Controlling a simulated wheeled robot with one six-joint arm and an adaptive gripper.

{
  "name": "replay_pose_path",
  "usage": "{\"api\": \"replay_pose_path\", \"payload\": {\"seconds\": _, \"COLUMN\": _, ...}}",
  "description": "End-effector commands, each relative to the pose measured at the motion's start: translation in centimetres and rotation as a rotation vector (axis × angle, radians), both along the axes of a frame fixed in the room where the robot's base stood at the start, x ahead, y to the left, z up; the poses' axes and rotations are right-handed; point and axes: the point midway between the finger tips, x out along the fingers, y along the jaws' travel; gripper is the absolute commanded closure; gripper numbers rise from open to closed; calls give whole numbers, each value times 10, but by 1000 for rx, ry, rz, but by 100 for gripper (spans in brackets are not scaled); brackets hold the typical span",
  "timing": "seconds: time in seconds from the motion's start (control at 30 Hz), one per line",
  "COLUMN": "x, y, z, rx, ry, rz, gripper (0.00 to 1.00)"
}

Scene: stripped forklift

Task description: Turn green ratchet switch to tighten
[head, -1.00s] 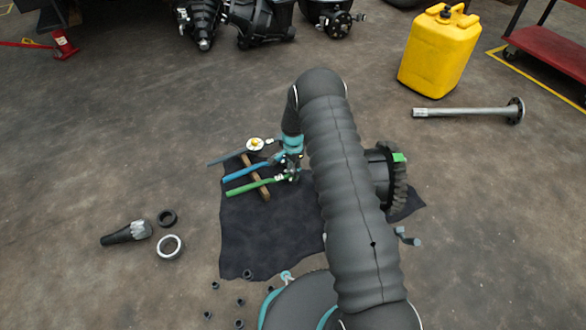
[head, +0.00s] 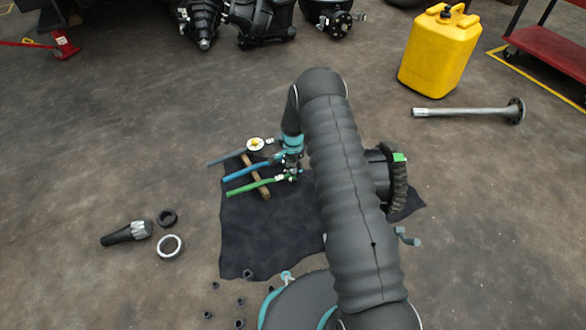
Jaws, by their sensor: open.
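The green-handled ratchet (head: 250,186) lies on the dark cloth, its handle end to the left and its head end under my gripper. My gripper (head: 289,175) points down at that head end, with its fingers close to it. It is open, but the fingers are small and partly hidden. The switch on the ratchet head cannot be made out. A blue-handled tool (head: 246,172) lies just behind the green one, and both rest across a wooden piece (head: 256,180).
A dark grey tool with a round white-and-yellow dial (head: 255,144) lies behind the ratchets. A toothed gear part (head: 396,183) stands right of my arm. Rings (head: 170,247) and small sockets (head: 240,302) lie left and in front. Bare cloth (head: 265,240) lies in front of the ratchet.

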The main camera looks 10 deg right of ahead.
Motion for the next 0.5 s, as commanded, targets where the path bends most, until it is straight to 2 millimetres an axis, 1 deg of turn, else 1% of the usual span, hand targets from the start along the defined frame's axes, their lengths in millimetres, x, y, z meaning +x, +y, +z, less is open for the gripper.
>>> {"api": "replay_pose_path", "payload": {"seconds": 0.17, "x": 1, "y": 0, "z": 20, "rx": 0, "ry": -4, "rz": 0, "gripper": 41}}
{"api": "replay_pose_path", "payload": {"seconds": 0.5, "x": 0, "y": 1, "z": 86, "rx": 0, "ry": -2, "rz": 0, "gripper": 41}}
